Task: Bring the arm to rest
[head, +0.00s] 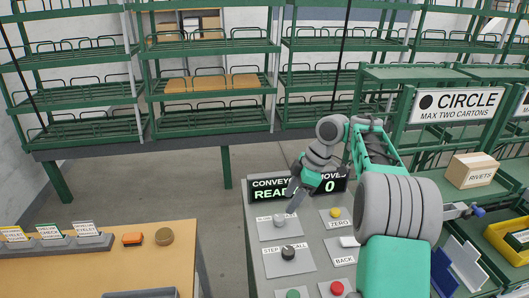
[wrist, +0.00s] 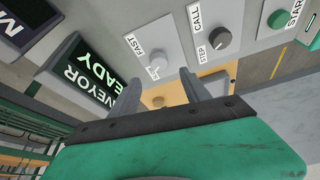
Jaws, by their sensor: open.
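My arm reaches in from the right of the head view over a grey control panel (head: 262,262). My gripper (head: 293,200) points down at the panel's upper left, in front of the conveyor display, and partly covers the displays. In the wrist view my gripper (wrist: 158,82) shows two grey fingers spread apart with nothing held between them. A light switch knob (wrist: 152,72) marked FAST lies just past the fingertips in that view. The black STEP/CALL knob (head: 288,252) is nearer the front of the panel. I cannot tell whether a fingertip touches the panel.
Displays read CONVEYOR READY (head: 268,190) and 0. A yellow ZERO button (head: 335,212), a red button (head: 337,288) and a green button (head: 293,294) sit on the panel. A wooden table (head: 120,262) stands left, green racks (head: 205,120) behind, a RIVETS carton (head: 472,171) right.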

